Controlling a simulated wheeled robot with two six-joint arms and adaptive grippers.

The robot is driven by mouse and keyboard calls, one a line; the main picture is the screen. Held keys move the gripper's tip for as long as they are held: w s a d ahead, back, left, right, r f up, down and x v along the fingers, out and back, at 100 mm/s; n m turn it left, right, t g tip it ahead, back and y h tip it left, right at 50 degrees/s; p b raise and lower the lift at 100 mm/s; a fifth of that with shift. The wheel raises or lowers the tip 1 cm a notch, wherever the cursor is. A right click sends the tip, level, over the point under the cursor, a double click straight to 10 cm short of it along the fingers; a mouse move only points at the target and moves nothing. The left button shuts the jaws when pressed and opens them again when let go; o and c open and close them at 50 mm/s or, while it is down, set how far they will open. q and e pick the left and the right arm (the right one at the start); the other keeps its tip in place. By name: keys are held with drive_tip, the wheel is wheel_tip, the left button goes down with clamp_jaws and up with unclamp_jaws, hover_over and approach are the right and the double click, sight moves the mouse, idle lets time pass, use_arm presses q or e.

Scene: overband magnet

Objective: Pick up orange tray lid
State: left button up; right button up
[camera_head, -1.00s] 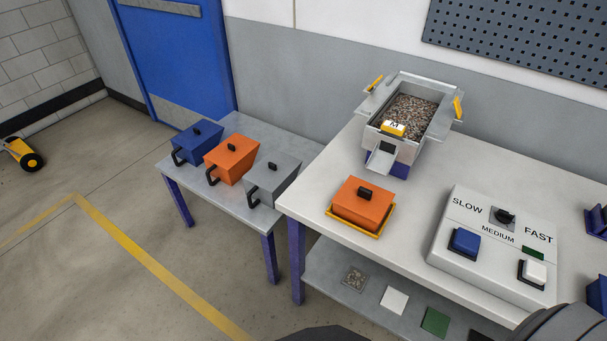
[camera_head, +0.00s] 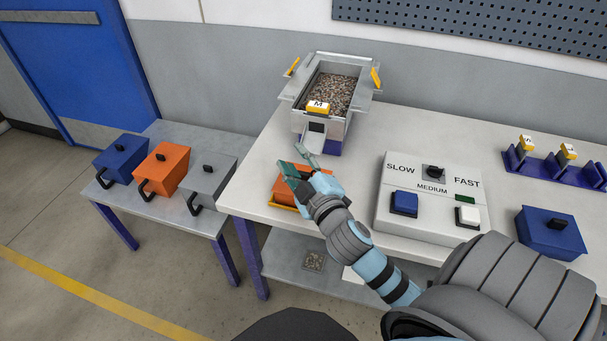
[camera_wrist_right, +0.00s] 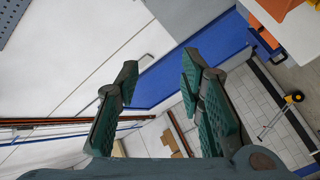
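An orange lidded tray (camera_head: 288,184) sits on a yellow-edged base (camera_head: 283,207) near the front left of the white table. My right gripper and wrist cover much of it, and its lid handle is hidden. My right gripper (camera_head: 294,158) is above and in front of this tray in the head view. In the right wrist view its two green-padded fingers (camera_wrist_right: 160,72) are spread apart with nothing between them. A second orange lidded tray (camera_head: 164,168) with a black knob stands on the lower side table. My left gripper is not in view.
A hopper of mixed bits (camera_head: 333,95) stands behind the tray. A control box (camera_head: 433,200) is to the right, with a blue lidded tray (camera_head: 550,233) beyond it. Blue (camera_head: 121,157) and grey (camera_head: 208,180) lidded trays flank the side-table orange one.

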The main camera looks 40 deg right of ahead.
drive_tip(key=w+a+r+n+t+y, duration=0.3)
drive_tip(key=r+n+t+y, duration=0.15)
drive_tip(key=r+n, duration=0.4)
drive_tip(key=a+r+n+y, duration=0.6)
drive_tip(key=n+y, duration=0.3)
drive_tip(key=n+g+h, duration=0.7)
drive_tip(key=n+g, duration=1.1)
approach(304, 173)
drive_tip(key=shift+y, duration=0.25)
drive_tip(key=x, duration=0.4)
drive_tip(key=b+x, duration=0.1)
drive_tip(key=x, duration=0.4)
drive_tip(key=shift+w+d+f, duration=0.15)
drive_tip(key=shift+d, duration=0.05)
clamp_jaws()
